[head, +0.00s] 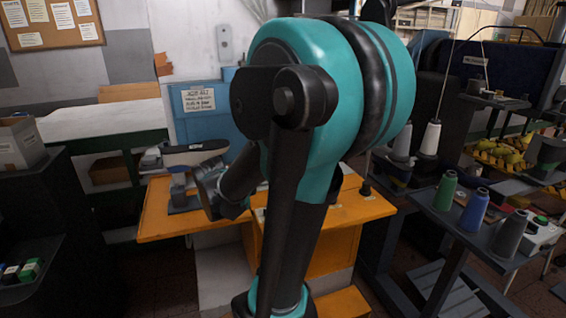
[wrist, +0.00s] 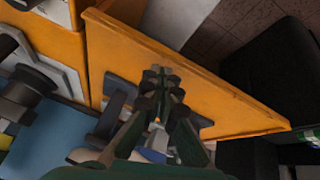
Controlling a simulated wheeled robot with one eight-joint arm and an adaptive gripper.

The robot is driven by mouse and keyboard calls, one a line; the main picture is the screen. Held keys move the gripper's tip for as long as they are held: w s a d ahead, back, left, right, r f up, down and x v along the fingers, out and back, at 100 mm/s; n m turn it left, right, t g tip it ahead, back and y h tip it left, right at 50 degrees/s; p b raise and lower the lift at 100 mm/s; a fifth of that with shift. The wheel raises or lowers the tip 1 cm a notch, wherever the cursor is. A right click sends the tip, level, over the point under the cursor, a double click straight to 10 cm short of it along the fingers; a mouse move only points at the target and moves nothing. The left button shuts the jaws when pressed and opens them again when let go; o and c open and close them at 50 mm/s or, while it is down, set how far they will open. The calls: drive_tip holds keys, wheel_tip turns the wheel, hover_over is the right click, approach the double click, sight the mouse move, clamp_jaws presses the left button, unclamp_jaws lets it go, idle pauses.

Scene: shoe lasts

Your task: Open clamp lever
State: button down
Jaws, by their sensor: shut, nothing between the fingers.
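My gripper (wrist: 162,78) is shut and empty in the wrist view, with its fingertips over the orange bench (wrist: 220,95). A dark grey clamp base (wrist: 121,86) shows behind and beside the fingers, partly covered by them. I cannot tell whether they touch it. In the head view, a dark shoe last with a pale edge (head: 196,152) sits on a grey stand (head: 179,191) at the left of the orange bench (head: 153,222). My arm hides much of the bench and my fingertips there. I cannot make out the clamp lever clearly in either view.
A blue panel with a paper label (head: 200,105) stands behind the bench. At right, a dark table holds green (head: 446,191), blue (head: 472,208) and grey (head: 509,232) thread cones. A dark shelf stands at far left. The bench's front left corner is bare.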

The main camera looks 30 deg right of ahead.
drive_tip(key=shift+w+d, duration=0.15)
drive_tip(key=shift+d, duration=0.2)
drive_tip(key=shift+w+d+g+h, duration=0.35)
drive_tip(key=shift+d+h, duration=0.15)
drive_tip(key=shift+d, duration=0.25)
drive_tip(key=w+d+r+g+h, duration=0.1)
drive_tip(key=d+h, duration=0.1)
drive_tip(key=d, duration=0.2)
drive_tip(key=w+d+r+g+h, duration=0.1)
drive_tip(key=w+d+h, duration=0.1)
drive_tip(key=d, duration=0.1)
drive_tip(key=w+d+r+g+h, duration=0.1)
drive_tip(key=w+d+h, duration=0.1)
drive_tip(key=d, duration=0.2)
drive_tip(key=shift+d+r+g, duration=0.25)
drive_tip(key=shift+d, duration=0.1)
drive_tip(key=w+d+r+m+g+h, duration=0.3)
drive_tip(key=w+d+r+g+h, duration=0.1)
drive_tip(key=d+r+g+h, duration=0.15)
drive_tip(key=shift+t+h, duration=0.25)
drive_tip(key=x, duration=0.9)
drive_tip(key=r+x, duration=0.1)
drive_tip(key=x, duration=0.4)
drive_tip(key=shift+s+d, duration=0.15)
drive_tip(key=shift+d, duration=0.3)
